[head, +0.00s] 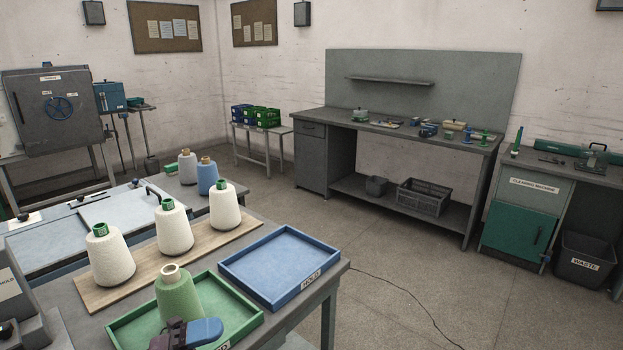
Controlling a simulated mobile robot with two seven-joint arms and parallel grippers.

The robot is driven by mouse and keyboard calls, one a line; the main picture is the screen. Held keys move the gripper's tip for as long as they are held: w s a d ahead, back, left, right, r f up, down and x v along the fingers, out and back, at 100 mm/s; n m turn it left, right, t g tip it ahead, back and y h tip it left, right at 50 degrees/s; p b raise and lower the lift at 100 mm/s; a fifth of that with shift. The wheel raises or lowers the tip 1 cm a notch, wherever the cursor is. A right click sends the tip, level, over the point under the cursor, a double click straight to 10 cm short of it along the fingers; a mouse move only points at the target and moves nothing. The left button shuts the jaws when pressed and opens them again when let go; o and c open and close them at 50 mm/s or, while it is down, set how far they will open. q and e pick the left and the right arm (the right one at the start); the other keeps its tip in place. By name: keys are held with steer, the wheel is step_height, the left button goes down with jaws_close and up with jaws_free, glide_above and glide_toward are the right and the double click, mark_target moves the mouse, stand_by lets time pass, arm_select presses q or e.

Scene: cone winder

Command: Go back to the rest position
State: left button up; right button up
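The near table holds a wooden board (85,291) with three white yarn cones (111,256) (174,229) (224,207) standing upright on green-topped cores. A green cone (178,296) with a pale core stands upright in the green tray (247,318). The blue tray (280,266), labelled HOLD, is empty.
A grey cone (187,168) and a blue cone (207,177) stand behind the board. A workbench (400,133) with small tools is along the back wall. A cleaning machine cabinet (527,205) and a waste bin (584,261) are at right. The floor between is open; a cable (410,294) crosses it.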

arm_select(q)
steer(key=s+a+f+n+t+y, duration=0.1)
steer(key=a+f+n+t+y, duration=0.5)
steer(key=n, duration=0.6)
steer(key=s+a+f+n+t+y, duration=0.2)
steer(key=a+f+n+t+y, duration=0.2)
steer(key=f+n+t+y, duration=0.45)
steer(key=s+a+f+n+g+y, duration=0.3)
steer(key=s+f+n+g+y, duration=0.1)
steer(key=s+f+n+g, duration=0.5)
steer(key=shift+s+f+n+y, duration=0.35)
steer(key=shift+s+f+n, duration=0.5)
steer(key=shift+s+n, duration=0.25)
